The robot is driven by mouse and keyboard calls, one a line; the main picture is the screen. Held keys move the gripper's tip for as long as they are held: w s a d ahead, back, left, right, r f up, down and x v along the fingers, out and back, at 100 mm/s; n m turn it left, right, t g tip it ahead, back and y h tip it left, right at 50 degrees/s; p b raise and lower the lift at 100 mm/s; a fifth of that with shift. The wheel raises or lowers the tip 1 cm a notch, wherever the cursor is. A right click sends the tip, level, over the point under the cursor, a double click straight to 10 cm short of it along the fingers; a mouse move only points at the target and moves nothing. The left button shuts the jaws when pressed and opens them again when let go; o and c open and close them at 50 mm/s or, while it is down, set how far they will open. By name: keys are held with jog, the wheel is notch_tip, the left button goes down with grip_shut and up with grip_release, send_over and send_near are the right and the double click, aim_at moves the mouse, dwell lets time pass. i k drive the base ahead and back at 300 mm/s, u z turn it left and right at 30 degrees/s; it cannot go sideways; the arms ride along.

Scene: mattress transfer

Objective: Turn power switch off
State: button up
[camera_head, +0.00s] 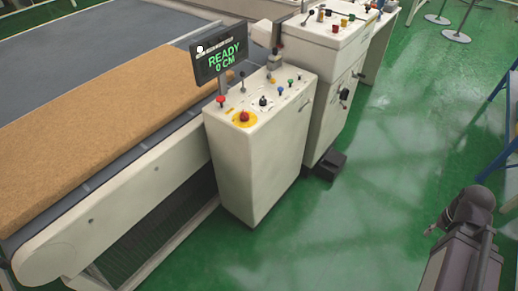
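A white control cabinet (255,160) stands beside the conveyor, with several controls on its sloped top. These include a black rotary knob (263,101), a red mushroom button (244,116) on a yellow disc, a red-topped lever (221,99) and small coloured buttons. A second white cabinet (325,85) behind it has a black handle-like switch (344,97) on its side. No label is readable, so I cannot tell which is the power switch. Part of my arm shows at the lower right, well apart from the cabinets; my gripper's fingers cannot be made out.
A display (221,62) reads "READY 0 CM". A brown mattress (110,130) lies on the conveyor at left. A black box (330,165) sits on the floor by the second cabinet. A blue frame (498,105) stands at right. The green floor (370,220) between is clear.

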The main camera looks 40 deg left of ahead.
aim_at(244, 117)
jog(key=u, duration=1.45)
jog(key=k, duration=0.9)
jog(key=i, duration=0.85)
